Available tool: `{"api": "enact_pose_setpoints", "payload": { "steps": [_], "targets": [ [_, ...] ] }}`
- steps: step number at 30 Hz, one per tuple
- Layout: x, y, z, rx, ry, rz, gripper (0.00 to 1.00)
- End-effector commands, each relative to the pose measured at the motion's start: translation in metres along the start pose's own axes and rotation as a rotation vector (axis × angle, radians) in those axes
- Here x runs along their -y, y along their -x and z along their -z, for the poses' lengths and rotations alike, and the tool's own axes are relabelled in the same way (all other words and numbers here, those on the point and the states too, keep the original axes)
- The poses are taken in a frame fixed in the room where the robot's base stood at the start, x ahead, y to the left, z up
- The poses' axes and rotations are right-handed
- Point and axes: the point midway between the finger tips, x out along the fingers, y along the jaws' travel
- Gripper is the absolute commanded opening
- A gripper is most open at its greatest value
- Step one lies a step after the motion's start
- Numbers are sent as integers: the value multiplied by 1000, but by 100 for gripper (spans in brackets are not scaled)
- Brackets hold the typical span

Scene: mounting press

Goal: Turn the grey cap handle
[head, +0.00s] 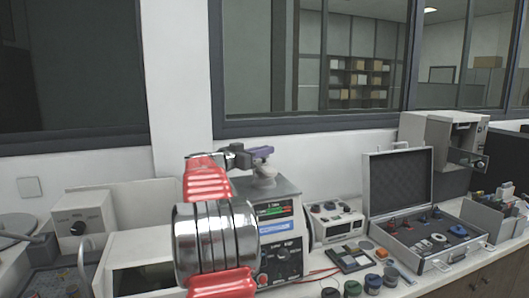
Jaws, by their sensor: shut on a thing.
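The mounting press (270,190) is a grey box with a small lit screen and dark knobs on its front, standing on the bench. The grey cap handle (264,172) sits on top of it, a pale rounded piece. The fingers hide the upper part of the handle. My red and chrome arm covers the left side of the press.
A white unit with knobs (336,222) stands right of the press. Beyond it is an open grey case (470,243) with tools. Small dark and green jars (373,283) stand in front. A white box with a black dial (82,220) is at left.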

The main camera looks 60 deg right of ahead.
Motion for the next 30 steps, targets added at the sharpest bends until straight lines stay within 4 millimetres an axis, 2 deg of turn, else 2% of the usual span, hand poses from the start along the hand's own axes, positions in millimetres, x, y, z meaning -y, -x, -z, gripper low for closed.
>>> {"api": "enact_pose_setpoints", "payload": {
  "steps": [12, 30],
  "targets": [
    [2, 0, -3, 2, 2, -181, 0],
    [2, 0, -2, 1, 1, -345, 0]
  ]
}}
